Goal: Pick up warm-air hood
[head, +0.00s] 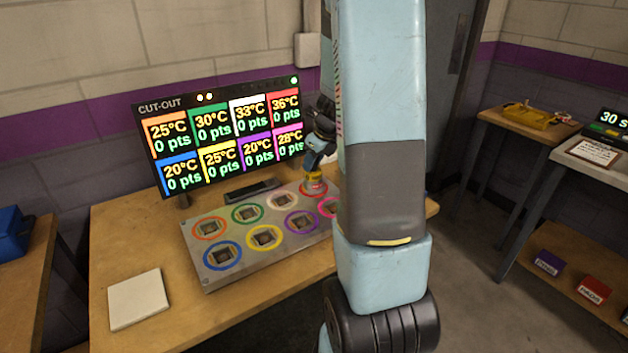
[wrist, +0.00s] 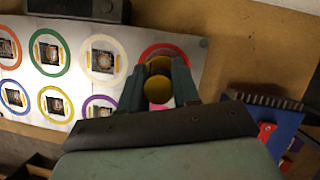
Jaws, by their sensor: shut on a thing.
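A yellow, round-topped piece (wrist: 158,88), apparently the warm-air hood, sits between the fingers of my gripper (wrist: 158,76) in the wrist view. My gripper is shut on it. In the head view the small yellow piece (head: 315,179) is at the red-ringed socket of the grey panel (head: 208,277), below my gripper (head: 314,168). The red ring (head: 314,188) shows around its foot. I cannot tell whether the piece touches the panel. My arm hides the panel's right end in the head view.
The panel has several colour-ringed sockets. A CUT-OUT screen (head: 222,135) stands behind it, with a dark bar (head: 251,190) in front. A white tile (head: 138,298) lies on the wooden table (head: 110,235) at left. A blue object with a black ribbed strip (wrist: 270,101) is right in the wrist view.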

